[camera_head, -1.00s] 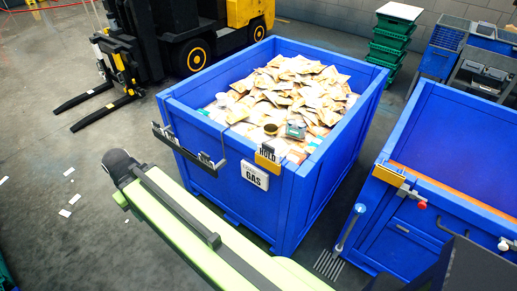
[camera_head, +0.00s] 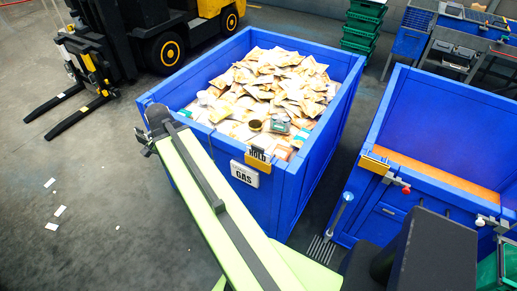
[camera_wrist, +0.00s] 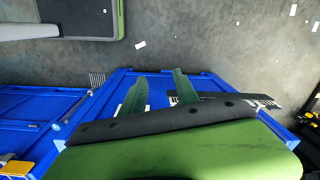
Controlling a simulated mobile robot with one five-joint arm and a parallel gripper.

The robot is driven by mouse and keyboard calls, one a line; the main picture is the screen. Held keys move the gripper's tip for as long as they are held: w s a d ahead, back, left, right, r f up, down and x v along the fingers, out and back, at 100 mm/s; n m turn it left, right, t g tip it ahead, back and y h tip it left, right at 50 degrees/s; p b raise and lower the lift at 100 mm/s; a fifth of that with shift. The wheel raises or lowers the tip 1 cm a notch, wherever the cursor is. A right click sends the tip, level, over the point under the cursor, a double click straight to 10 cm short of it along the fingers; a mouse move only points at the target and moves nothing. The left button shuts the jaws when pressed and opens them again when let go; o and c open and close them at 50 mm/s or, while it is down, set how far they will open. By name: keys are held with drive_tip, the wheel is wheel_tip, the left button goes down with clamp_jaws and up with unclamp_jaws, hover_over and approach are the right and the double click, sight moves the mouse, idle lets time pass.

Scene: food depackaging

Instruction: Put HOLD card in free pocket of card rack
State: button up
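The HOLD card (camera_head: 258,153) stands at the rim of the left blue bin, at a yellow block (camera_head: 257,163) above the GAS sign (camera_head: 244,174). In the wrist view my gripper (camera_wrist: 158,74) shows two green fingers spread apart with nothing visible between them. They are over the bin's outer wall. A dark strip that looks like the card rack (camera_wrist: 235,98) lies to their right, with white markings near the right finger. In the head view my arm covers the wall where the rack hangs, and the fingers cannot be made out.
The left blue bin (camera_head: 318,150) is full of packets. A second blue bin (camera_head: 455,110) stands to the right, with a lever post (camera_head: 340,213) by its corner. A forklift (camera_head: 150,30) stands behind at left. The floor at left is mostly clear, with scraps.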

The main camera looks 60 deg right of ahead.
drive_tip(key=s+d+r+m+p, duration=0.25)
drive_tip(key=s+d+m, duration=0.2)
drive_tip(key=d, duration=0.35)
drive_tip(key=s+d+r+m+p, duration=0.1)
drive_tip(key=s+d+r+m, duration=0.25)
drive_tip(key=d+m, duration=0.3)
drive_tip(key=m+t+p, duration=0.1)
drive_tip(key=m+p, duration=0.3)
drive_tip(key=m, duration=0.6)
approach(257, 151)
drive_tip(key=f+b, duration=0.2)
drive_tip(key=b, duration=0.2)
drive_tip(key=f+b, duration=0.2)
drive_tip(key=b, duration=0.2)
drive_tip(key=w+f+b, duration=0.1)
drive_tip(key=f+b, duration=0.1)
drive_tip(key=b, duration=0.3)
drive_tip(key=shift+f, duration=0.15)
drive_tip(key=f+b, duration=0.5)
drive_tip(key=shift+w+d+f, duration=0.15)
drive_tip(key=shift+w, duration=0.1)
clamp_jaws()
